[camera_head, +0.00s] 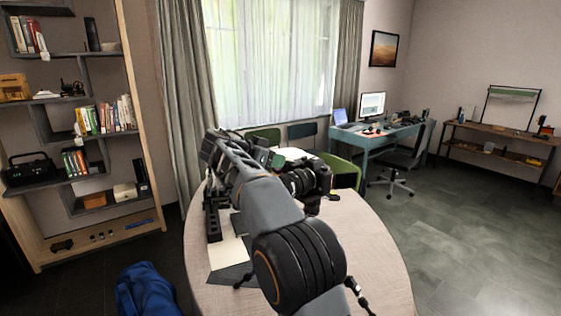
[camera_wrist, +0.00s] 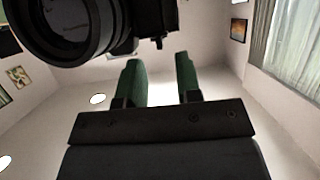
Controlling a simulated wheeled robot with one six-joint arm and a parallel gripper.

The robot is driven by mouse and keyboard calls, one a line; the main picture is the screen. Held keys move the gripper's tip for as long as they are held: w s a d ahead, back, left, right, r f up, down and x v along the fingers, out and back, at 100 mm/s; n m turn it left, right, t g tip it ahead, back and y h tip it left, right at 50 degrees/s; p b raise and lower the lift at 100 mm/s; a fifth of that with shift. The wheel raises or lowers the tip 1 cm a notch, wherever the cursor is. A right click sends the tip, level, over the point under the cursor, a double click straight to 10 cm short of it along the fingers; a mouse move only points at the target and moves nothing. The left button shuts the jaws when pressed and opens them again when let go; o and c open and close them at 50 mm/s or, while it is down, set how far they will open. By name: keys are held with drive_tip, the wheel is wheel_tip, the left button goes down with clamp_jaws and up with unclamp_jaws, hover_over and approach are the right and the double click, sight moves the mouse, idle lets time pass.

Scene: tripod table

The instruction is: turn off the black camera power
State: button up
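The black camera (camera_head: 318,176) stands above the round table in the head view, partly hidden behind my arm. Its round lens faces left. In the wrist view the camera (camera_wrist: 88,28) fills the upper left, with its lens large and close. My gripper (camera_wrist: 159,70) has two green fingers standing apart with nothing between them. The fingertips are just below the camera body in that picture; I cannot tell whether they touch it. The camera's power switch cannot be made out in either view.
The round wooden table (camera_head: 374,235) has clear surface on its right side. A black rack-like object (camera_head: 212,222) and pale sheets lie at its left. Green chairs (camera_head: 342,172) stand behind. A bookshelf (camera_head: 143,130) is at left and a teal desk (camera_head: 378,141) at the back right.

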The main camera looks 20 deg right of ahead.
drive_tip(key=v, duration=1.1)
drive_tip(key=s+a+f+n+y+p, duration=0.25)
drive_tip(key=f+n+y, duration=0.35)
drive_tip(key=f+n, duration=0.85)
drive_tip(key=s+d+f+y+p, duration=0.1)
drive_tip(key=s+f+y, duration=0.2)
drive_tip(key=s, duration=0.9)
drive_tip(key=s+f+y+p, duration=0.2)
drive_tip(key=s+f+y, duration=0.2)
drive_tip(key=s, duration=0.8)
drive_tip(key=shift+d+n+t, duration=0.3)
drive_tip(key=shift+d+n, duration=0.05)
drive_tip(key=shift+n, duration=0.1)
